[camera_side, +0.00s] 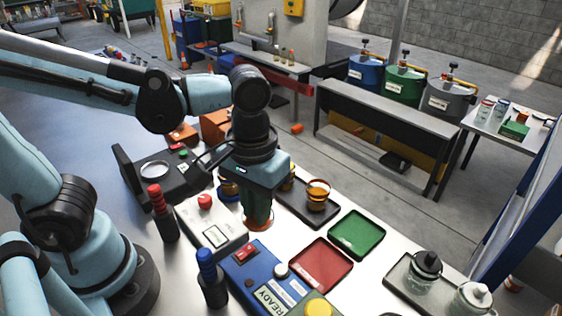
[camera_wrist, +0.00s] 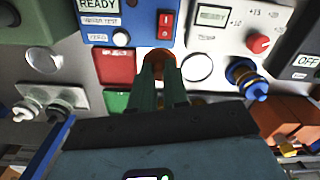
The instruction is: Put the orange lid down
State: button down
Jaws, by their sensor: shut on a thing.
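The orange lid (camera_side: 258,224) is at the tips of my gripper, low over the white bench between the red tray and the white box. It also shows in the wrist view (camera_wrist: 160,54), just beyond the fingertips. My gripper (camera_side: 257,212) points straight down and is shut on the lid; its fingers (camera_wrist: 160,68) come close together there. I cannot tell whether the lid touches the bench. The fingers hide part of the lid.
The red tray (camera_side: 321,265) and green tray (camera_side: 357,234) are empty, right of my gripper. An amber jar (camera_side: 318,194) stands on a dark tray behind. A blue tester box (camera_side: 262,277) is in front.

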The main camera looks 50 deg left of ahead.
jog(key=w+a+f, duration=0.2)
jog(key=a, duration=0.1)
jog(key=w+a+f, duration=0.4)
jog(key=a, duration=0.1)
jog(key=shift+w+a+f, duration=0.1)
jog(key=shift+a+f, duration=0.05)
jog(key=shift+a, duration=0.15)
jog(key=shift+f, duration=2.05)
jog(key=shift+f, duration=0.15)
jog(key=c, duration=1.1)
grip_release()
jog(key=r+m+t, duration=0.1)
jog(key=r+t, duration=0.1)
jog(key=r, duration=0.2)
jog(key=s+a+r+m+t, duration=0.1)
jog(key=r+t, duration=0.1)
jog(key=r, duration=0.2)
jog(key=a+r+m+t, duration=0.1)
jog(key=r+t, duration=0.2)
jog(key=r, duration=0.1)
jog(key=shift+s+a+r, duration=0.25)
jog(key=shift+s+r, duration=0.05)
jog(key=shift+r, duration=0.1)
